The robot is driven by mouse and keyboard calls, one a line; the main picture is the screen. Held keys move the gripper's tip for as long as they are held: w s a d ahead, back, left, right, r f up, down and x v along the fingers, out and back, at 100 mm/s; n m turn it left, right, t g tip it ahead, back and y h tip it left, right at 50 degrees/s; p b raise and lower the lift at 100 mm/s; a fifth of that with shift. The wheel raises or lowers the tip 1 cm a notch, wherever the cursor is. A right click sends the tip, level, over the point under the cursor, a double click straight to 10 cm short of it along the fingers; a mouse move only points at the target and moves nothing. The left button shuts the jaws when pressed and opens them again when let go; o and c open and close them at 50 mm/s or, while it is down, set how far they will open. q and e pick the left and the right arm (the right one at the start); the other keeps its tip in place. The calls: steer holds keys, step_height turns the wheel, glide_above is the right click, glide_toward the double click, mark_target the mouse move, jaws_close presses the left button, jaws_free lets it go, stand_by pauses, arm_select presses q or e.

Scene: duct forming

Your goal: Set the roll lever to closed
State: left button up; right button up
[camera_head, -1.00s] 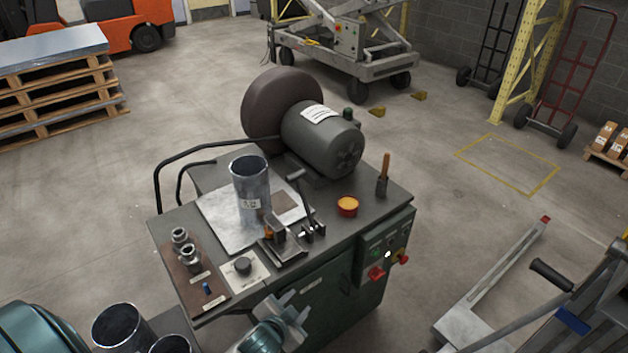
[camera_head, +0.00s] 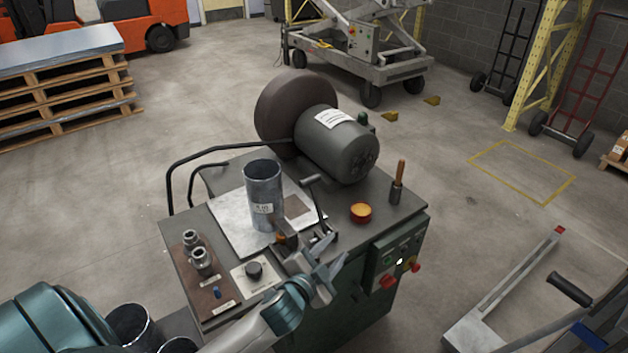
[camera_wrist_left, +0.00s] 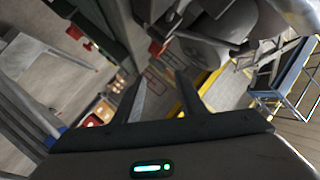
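The lever (camera_head: 318,205), a dark upright arm with a short cross handle at its top, stands in a bracket on the machine bench (camera_head: 238,170). It leans a little toward the upper left. My left gripper (camera_head: 332,266) is in front of the bracket, near the bench's front edge, and covers part of the clamp block there. Its two fingers are spread with nothing between them; the left wrist view shows the gap between the fingertips (camera_wrist_left: 162,90). I see no contact with the lever. My right gripper is out of view.
A metal duct cylinder (camera_head: 264,195) stands on a plate left of the lever. A motor (camera_head: 335,145) is behind it. Red buttons (camera_head: 388,282) are on the front panel.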

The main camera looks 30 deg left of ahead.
arm_select(q)
steer(key=w+d+r+m+g+h, duration=0.25)
steer(key=r+m+h, duration=0.25)
steer(key=r+m, duration=0.35)
steer(key=w+d+r+m+g+h, duration=0.1)
steer(key=w+d+r+m+h, duration=0.25)
steer(key=r+m+h, duration=0.5)
steer(key=w+d+r+m+g+h, duration=0.2)
steer(key=w+d+r+m+h, duration=0.15)
steer(key=r+m, duration=0.45)
steer(key=a+m+g+y, duration=0.3)
steer(key=a+y, duration=0.3)
steer(key=a, duration=0.8)
steer(key=s+a+f+m+g+y, duration=0.1)
steer(key=a+m+g+y, duration=0.2)
steer(key=a, duration=1.2)
steer(key=m+y, duration=0.1)
steer(key=y, duration=0.2)
steer(key=shift+s+y, duration=0.25)
steer(key=shift+y, duration=0.05)
steer(key=shift+f+g, duration=0.15)
steer(key=shift+g, duration=0.1)
